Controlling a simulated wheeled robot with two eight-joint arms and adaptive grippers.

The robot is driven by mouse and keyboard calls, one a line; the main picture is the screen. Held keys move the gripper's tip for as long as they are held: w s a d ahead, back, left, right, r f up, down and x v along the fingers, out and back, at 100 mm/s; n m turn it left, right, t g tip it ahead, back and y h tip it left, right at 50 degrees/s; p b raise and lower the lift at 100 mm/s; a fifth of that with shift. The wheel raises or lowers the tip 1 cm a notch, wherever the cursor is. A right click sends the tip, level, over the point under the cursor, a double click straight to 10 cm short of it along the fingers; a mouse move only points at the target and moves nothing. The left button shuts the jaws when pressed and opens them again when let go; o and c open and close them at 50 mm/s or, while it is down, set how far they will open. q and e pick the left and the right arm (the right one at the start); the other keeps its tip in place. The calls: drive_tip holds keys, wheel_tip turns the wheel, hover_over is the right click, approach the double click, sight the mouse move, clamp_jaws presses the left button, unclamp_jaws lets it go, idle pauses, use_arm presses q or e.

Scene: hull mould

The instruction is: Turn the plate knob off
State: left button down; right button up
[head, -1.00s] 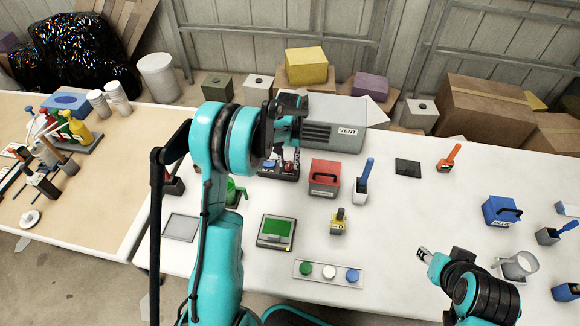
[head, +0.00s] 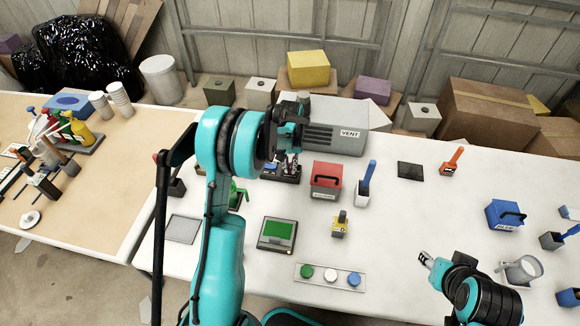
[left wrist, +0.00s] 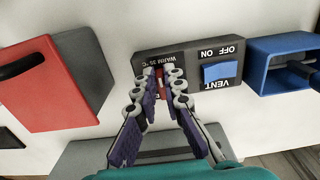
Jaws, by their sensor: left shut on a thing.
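A dark control panel (left wrist: 195,64) lies on the white table. In the left wrist view it carries a label reading WARM 35 °C, a blue switch (left wrist: 219,72) and the words VENT, OFF and ON. The plate knob (left wrist: 160,84) is a small part showing red and pale between my fingertips, mostly hidden by them. My left gripper (left wrist: 158,88) is shut on it. In the head view the panel (head: 283,178) is partly hidden behind my left arm. My right gripper (head: 427,258) hangs over the table's right part, too small to tell its opening.
A grey VENT box (head: 340,112) stands behind the panel. A red block with a handle (head: 326,178) and a blue-handled tool in a white holder (head: 364,185) stand to its right. A green-screened device (head: 278,234) and a button strip (head: 330,274) lie in front.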

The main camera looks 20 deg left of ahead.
use_arm(q)
drive_tip(key=n, duration=0.4)
drive_tip(key=shift+w+d+n, duration=0.15)
drive_tip(key=shift+d+n, duration=0.1)
drive_tip(key=shift+n, duration=0.05)
drive_tip(key=n, duration=0.4)
drive_tip(key=shift+w+d+n, duration=0.2)
drive_tip(key=shift+n, duration=0.1)
drive_tip(key=n, duration=0.4)
drive_tip(key=shift+w, duration=0.3)
drive_tip(key=shift+w+n, duration=0.2)
drive_tip(key=shift+n, duration=2)
drive_tip(key=c, duration=1.6)
unclamp_jaws()
